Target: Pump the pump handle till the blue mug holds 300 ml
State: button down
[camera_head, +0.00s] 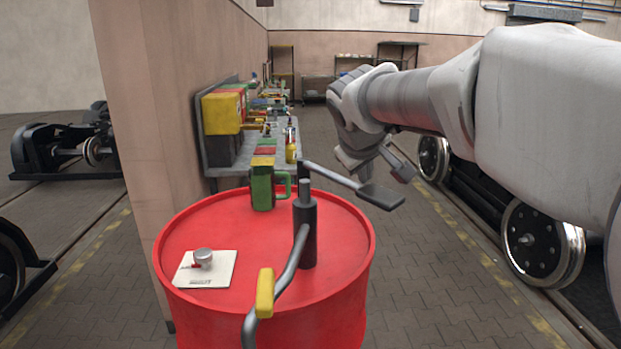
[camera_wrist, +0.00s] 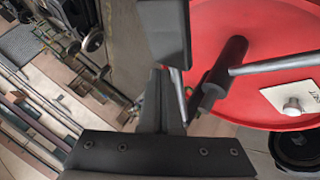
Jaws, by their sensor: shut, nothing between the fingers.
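A dark pump (camera_head: 306,230) stands on a red drum (camera_head: 340,235). Its grey lever handle (camera_head: 333,177) reaches right and ends in a flat dark paddle (camera_head: 381,196). In the wrist view the paddle (camera_wrist: 165,30) shows at the top, near the pump body (camera_wrist: 222,75). My gripper (camera_head: 400,170) is shut and empty, just above the paddle in the head view; I cannot tell whether they touch. Its fingers (camera_wrist: 163,90) also show in the wrist view. A grey spout (camera_head: 290,268) with a yellow sleeve (camera_head: 264,292) curves down over the drum's front. No blue mug is visible.
A white card (camera_head: 222,272) with a small knob (camera_head: 203,258) lies on the drum's left. A cluttered bench (camera_head: 285,155) is beyond, and rail wheels (camera_head: 535,240) stand at right. The floor between is clear.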

jog(key=shift+f+b, duration=1.8)
jog(key=shift+f, duration=0.25)
dwell(1.3)
jog(key=shift+r, duration=0.1)
jog(key=shift+r+p, duration=2.6)
jog(key=shift+r, duration=0.7)
notch_tip(320, 180, up, 5)
jog(key=p, duration=0.4)
jog(key=m+g+y, duration=0.1)
jog(key=m, duration=0.2)
send_near(363, 190)
jog(key=s+d+f, duration=0.2)
jog(key=s+d, duration=0.1)
jog(key=s, duration=0.4)
jog(key=s+f+m+g+y, duration=0.1)
jog(key=s+f, duration=0.3)
jog(key=s, duration=0.3)
jog(key=s+a+f+m+g+y, duration=0.1)
jog(key=s+f, duration=0.4)
jog(key=s, duration=0.2)
jog(key=shift+f, duration=0.2)
